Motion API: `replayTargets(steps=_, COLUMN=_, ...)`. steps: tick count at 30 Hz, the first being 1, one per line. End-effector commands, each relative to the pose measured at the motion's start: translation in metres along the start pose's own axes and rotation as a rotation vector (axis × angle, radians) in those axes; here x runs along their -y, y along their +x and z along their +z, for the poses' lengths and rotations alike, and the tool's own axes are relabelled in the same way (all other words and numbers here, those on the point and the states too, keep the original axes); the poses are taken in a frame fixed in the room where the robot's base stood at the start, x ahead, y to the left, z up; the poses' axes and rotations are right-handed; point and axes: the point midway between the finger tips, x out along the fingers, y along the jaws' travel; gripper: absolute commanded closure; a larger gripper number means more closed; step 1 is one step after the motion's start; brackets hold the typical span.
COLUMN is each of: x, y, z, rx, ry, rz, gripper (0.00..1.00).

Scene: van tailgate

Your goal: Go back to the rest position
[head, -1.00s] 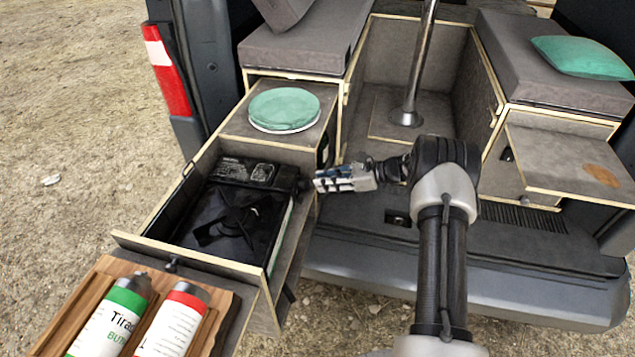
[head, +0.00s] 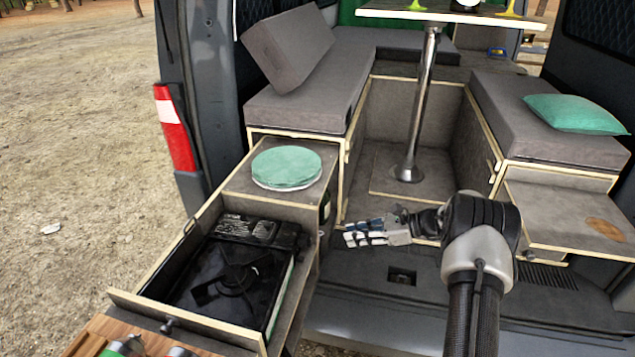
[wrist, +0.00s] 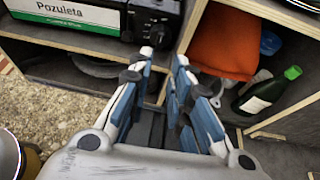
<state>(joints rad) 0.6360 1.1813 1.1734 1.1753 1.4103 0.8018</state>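My gripper (head: 350,235) is to the right of the pulled-out drawer (head: 185,318), in front of the van's open floor well. In the wrist view my gripper (wrist: 165,60) has its two blue and white fingers apart, with nothing between them. The black camping stove (head: 235,275) sits in the drawer, clear of the gripper. Its side with a green and white label (wrist: 70,14) shows at the top left of the wrist view.
A green round cushion (head: 287,167) lies behind the stove. A metal table post (head: 418,110) stands in the well. A side shelf (head: 560,215) is at the right. Gas cans (head: 125,347) show at the bottom left. The wrist view shows an orange bag (wrist: 222,45) and green bottle (wrist: 270,92).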

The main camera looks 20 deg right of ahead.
Motion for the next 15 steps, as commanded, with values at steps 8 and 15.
replayTargets(steps=8, x=-0.023, y=0.003, z=0.053, rx=-0.100, ry=-0.153, rz=0.069, gripper=0.81)
replayTargets(steps=15, x=-0.100, y=0.001, z=0.141, rx=-0.314, ry=-0.511, rz=0.231, gripper=0.81)
